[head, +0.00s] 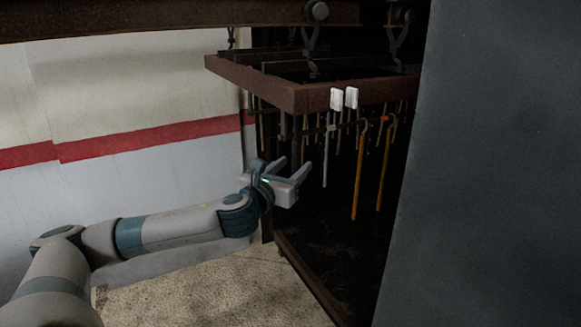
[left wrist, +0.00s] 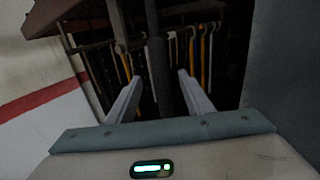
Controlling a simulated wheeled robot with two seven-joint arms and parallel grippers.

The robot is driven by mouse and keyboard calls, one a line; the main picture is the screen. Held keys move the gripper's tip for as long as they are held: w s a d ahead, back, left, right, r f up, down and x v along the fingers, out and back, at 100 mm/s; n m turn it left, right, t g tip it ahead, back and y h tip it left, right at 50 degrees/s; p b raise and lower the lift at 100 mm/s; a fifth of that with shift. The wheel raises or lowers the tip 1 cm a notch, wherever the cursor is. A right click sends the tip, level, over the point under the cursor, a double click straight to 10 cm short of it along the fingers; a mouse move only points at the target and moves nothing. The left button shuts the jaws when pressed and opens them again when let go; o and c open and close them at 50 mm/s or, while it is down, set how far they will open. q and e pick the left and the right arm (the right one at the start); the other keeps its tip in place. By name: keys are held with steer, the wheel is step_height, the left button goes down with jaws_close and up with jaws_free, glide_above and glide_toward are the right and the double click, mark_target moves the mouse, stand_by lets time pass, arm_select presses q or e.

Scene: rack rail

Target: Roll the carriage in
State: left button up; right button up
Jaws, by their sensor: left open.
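The carriage (head: 302,97) is a rusty brown frame hung by hooks from an overhead rail (head: 160,18), with several grey and orange hooked rods below it and two white tags on its front. It partly sits in a dark opening. My left gripper (head: 296,170) is open and empty, below the carriage's front left corner. In the left wrist view, a dark upright bar (left wrist: 158,70) shows between the open fingers (left wrist: 160,82); I cannot tell whether it is within their reach. The carriage frame (left wrist: 55,16) also shows at the top left there. My right gripper is not in view.
A large dark grey panel (head: 490,180) fills the right side and hides the opening's right part. A white wall with a red stripe (head: 130,143) stands at the left. The speckled floor (head: 215,290) is clear; a dark sill (head: 305,278) edges the opening.

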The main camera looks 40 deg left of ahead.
arm_select(q)
steer(key=shift+s+d+r, duration=0.1)
steer(key=shift+s+r, duration=0.05)
steer(key=shift+r, duration=0.1)
steer(key=shift+s+d+r+p, duration=0.15)
steer(key=shift+d+r+p, duration=0.05)
steer(key=shift+r+p, duration=0.15)
steer(key=shift+w+a+f, duration=0.1)
steer(key=shift+w, duration=0.15)
steer(key=shift+w+a+f, duration=0.15)
steer(key=shift+w, duration=0.25)
steer(key=shift+w+a+f, duration=0.1)
steer(key=shift+w, duration=0.2)
steer(key=shift+w+p, duration=0.15)
steer(key=shift+p, duration=0.15)
steer(key=shift+w, duration=0.1)
jaws_close()
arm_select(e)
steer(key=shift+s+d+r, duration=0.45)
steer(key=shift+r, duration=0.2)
